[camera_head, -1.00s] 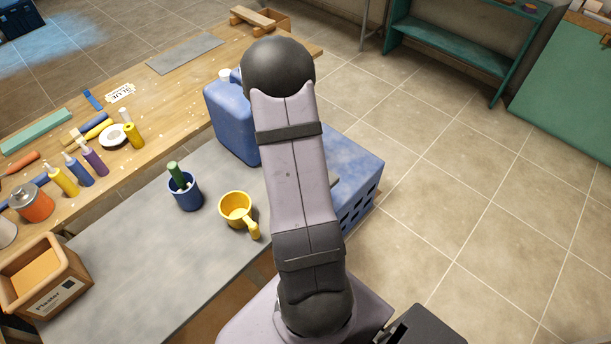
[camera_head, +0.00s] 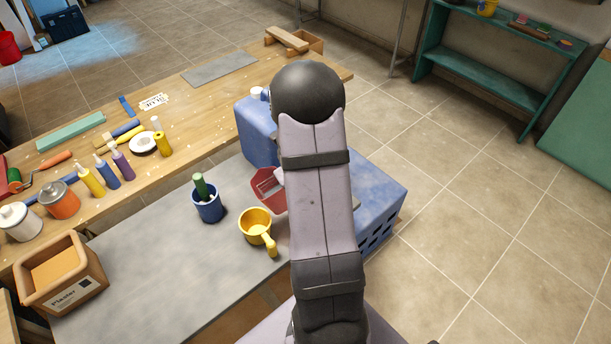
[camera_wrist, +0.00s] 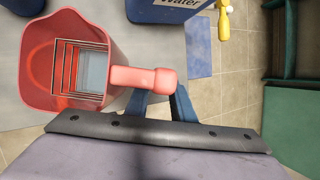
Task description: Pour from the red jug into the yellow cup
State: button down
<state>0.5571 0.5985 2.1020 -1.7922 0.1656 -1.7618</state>
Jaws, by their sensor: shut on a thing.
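The red jug (camera_head: 268,188) shows partly beside my arm, just behind and right of the yellow cup; my arm hides the rest. In the wrist view the jug (camera_wrist: 42,58) fills the left side, its open top facing the camera. A grey-blue area shows inside; I cannot tell if it is liquid. My gripper (camera_wrist: 160,104) is shut on the jug's handle (camera_wrist: 143,79), with blue fingers on either side. The gripper is hidden in the head view. The yellow cup (camera_head: 253,220) stands upright on the grey board, its handle toward the front right.
A blue cup (camera_head: 208,208) with a green stick stands left of the yellow cup. A blue water canister (camera_head: 256,130) and blue crate (camera_head: 385,190) are behind and right. A plaster box (camera_head: 62,275) and several bottles stand left. The grey board's front (camera_head: 165,285) is clear.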

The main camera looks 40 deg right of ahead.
jog(key=shift+b, duration=0.3)
jog(key=shift+w+a+h+b, duration=0.1)
jog(key=shift+a+h+b, duration=0.15)
jog(key=shift+h+b, duration=0.4)
jog(key=h, duration=0.1)
jog(key=h+b, duration=0.1)
jog(key=a+n+h+b, duration=0.1)
jog(key=shift+w+r+g, duration=0.15)
jog(key=shift+r+g, duration=0.15)
jog(key=a+h+b, duration=0.2)
jog(key=h+b, duration=0.1)
jog(key=shift+w+a+r+n, duration=0.2)
jog(key=shift+w+n, duration=0.1)
jog(key=shift+n, duration=0.1)
jog(key=shift+a+r+g+h+b, duration=0.1)
jog(key=shift+r+g+h+b, duration=0.1)
jog(key=shift+g+h+b, duration=0.2)
jog(key=shift+r, duration=0.2)
jog(key=shift+w+a+r+n+h+p, duration=0.15)
jog(key=shift+a+r+n+h+p, duration=0.15)
jog(key=shift+a+r+h, duration=0.4)
jog(key=shift+w+a+r+n+h+p, duration=0.2)
jog(key=shift+a+r+h+p, duration=0.15)
jog(key=shift+a+r+h, duration=0.35)
dwell(3.7)
